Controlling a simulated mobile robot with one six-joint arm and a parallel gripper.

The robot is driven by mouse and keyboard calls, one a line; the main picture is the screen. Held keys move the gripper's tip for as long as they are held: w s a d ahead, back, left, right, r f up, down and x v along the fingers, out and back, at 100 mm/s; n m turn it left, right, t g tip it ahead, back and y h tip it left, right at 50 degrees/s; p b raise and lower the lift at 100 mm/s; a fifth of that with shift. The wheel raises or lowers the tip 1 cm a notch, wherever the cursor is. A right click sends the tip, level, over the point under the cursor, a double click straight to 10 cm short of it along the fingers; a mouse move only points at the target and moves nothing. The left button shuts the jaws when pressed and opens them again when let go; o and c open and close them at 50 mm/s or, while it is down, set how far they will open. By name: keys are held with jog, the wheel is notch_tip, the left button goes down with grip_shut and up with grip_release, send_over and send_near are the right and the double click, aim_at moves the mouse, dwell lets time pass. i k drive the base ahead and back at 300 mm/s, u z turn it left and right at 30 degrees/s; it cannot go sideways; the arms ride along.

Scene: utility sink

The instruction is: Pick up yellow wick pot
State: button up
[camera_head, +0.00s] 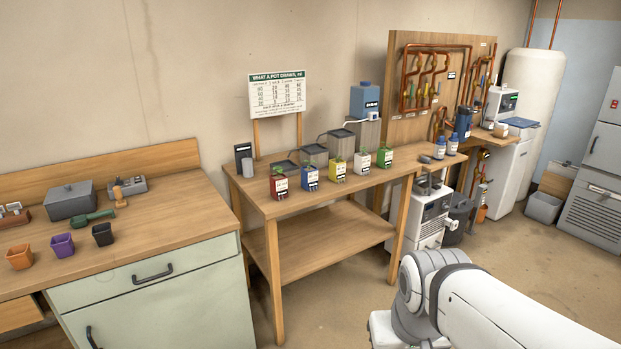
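The yellow wick pot (338,173) is a small square pot with a white label on its front. It stands upright near the front edge of the wooden bench (296,208). It is the middle one in a row, between a blue pot (310,180) and a white pot (362,164). A red pot (278,187) and a green pot (384,157) stand at the row's ends. My white arm shows at the lower right, in front of the bench and well apart from the pots. My gripper's fingers are not visible.
Stepped grey troughs and a blue tank (364,101) stand behind the pots. A chart sign (277,92) rises at the bench's back. A cabinet counter (130,235) at left holds orange, purple and black pots. Open floor lies front right.

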aim_at(336, 166)
jog(key=z, duration=0.5)
jog(key=i, duration=1.85)
jog(key=u, duration=0.65)
jog(key=i, duration=1.1)
jog(key=u, duration=0.8)
